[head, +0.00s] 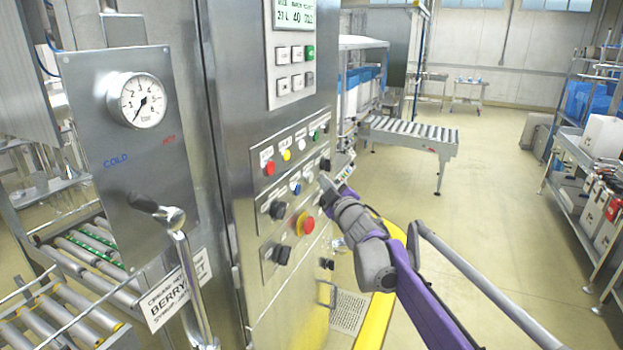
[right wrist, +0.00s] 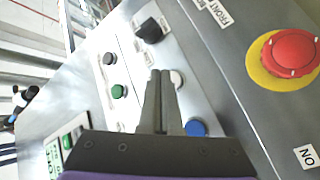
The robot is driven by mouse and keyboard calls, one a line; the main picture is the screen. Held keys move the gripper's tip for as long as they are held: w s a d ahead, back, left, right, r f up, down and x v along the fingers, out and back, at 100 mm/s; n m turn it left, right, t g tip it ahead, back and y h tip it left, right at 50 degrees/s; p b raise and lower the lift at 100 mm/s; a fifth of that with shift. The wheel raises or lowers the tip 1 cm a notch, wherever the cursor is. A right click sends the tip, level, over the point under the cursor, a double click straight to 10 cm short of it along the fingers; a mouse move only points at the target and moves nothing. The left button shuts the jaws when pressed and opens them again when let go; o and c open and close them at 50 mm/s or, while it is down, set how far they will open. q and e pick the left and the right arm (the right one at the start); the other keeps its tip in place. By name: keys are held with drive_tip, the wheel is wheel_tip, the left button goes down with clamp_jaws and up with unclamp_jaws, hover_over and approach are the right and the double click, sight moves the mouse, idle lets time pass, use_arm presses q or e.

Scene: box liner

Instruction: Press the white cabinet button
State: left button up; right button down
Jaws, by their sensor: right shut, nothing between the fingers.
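The steel cabinet's control panel (head: 290,180) carries the buttons in the head view. A white button (right wrist: 177,79) shows in the right wrist view just right of my fingertips, partly covered by them. A small pale button also shows in the head view (head: 309,176), left of my gripper. My right gripper (head: 324,184) is shut and empty, its fingers at the panel's right part; the tips also show in the right wrist view (right wrist: 160,74). I cannot tell whether they touch the panel. My left gripper is not in view.
Close by are a blue button (right wrist: 196,128), a green button (right wrist: 119,91), a black knob (right wrist: 149,31) and a red emergency stop (right wrist: 289,52) on a yellow ring. A pressure gauge (head: 139,100) and a lever handle (head: 172,215) stand left. Open floor (head: 490,190) lies right.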

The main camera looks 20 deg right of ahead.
drive_tip(key=shift+w+a, duration=0.3)
drive_tip(key=shift+w, duration=0.05)
drive_tip(key=shift+w+a+p, duration=0.2)
drive_tip(key=shift+w+p, duration=0.05)
drive_tip(key=shift+p, duration=0.1)
idle(0.7)
idle(0.4)
drive_tip(key=shift+s+d+b, duration=0.4)
drive_tip(key=shift+s+d, duration=0.1)
drive_tip(key=shift+s, duration=0.15)
